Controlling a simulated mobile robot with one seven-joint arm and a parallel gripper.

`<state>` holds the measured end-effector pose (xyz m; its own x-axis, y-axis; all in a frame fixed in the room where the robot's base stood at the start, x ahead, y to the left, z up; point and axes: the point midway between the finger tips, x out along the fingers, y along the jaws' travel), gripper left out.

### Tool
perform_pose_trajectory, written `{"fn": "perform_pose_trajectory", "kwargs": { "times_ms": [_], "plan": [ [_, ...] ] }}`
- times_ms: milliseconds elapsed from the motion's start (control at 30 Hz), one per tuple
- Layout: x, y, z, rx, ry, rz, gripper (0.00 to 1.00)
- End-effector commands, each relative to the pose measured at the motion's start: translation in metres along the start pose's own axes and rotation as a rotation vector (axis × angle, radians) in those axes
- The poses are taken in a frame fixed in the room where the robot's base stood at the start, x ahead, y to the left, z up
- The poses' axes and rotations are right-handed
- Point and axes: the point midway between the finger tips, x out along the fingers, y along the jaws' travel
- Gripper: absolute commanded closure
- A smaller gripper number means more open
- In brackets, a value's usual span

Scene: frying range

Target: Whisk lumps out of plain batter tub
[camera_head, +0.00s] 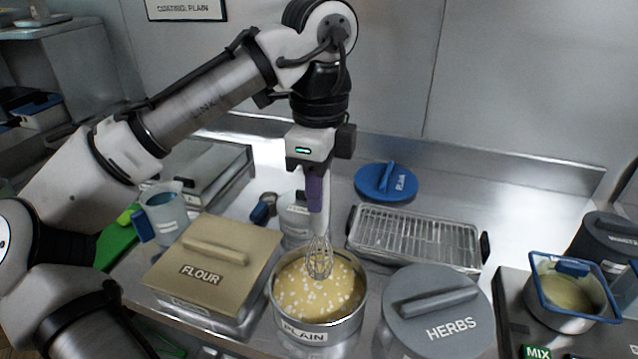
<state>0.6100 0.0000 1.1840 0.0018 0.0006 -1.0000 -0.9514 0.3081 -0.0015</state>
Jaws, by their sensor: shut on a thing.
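The plain batter tub (346,330) is a round metal tub labelled PLAIN at the front middle of the counter, with no lid on it. It holds yellow batter (300,301) dotted with many pale lumps. My gripper (318,172) points down above the tub and is shut on the purple handle of a whisk (319,255). The whisk hangs about upright, and its wire head is over the batter near the tub's back half. I cannot tell how far its tip is in the batter.
A FLOUR bin (227,249) stands close left of the tub, and a grey-lidded HERBS bin (405,284) close right. Behind are a wire rack tray (440,236) and a blue PLAIN lid (372,180). A blue-rimmed tub (541,312) stands far right. A jug (169,213) stands left.

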Motion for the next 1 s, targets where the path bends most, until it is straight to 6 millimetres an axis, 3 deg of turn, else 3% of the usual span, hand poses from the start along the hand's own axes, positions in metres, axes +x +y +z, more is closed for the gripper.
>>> {"fn": "perform_pose_trajectory", "kwargs": {
  "times_ms": [600, 1000],
  "plan": [
    [0.060, 0.000, 0.000, 0.001, 0.001, 0.001, 0.99],
    [0.069, 0.000, 0.000, 0.000, 0.001, 0.001, 0.99]
  ]
}}
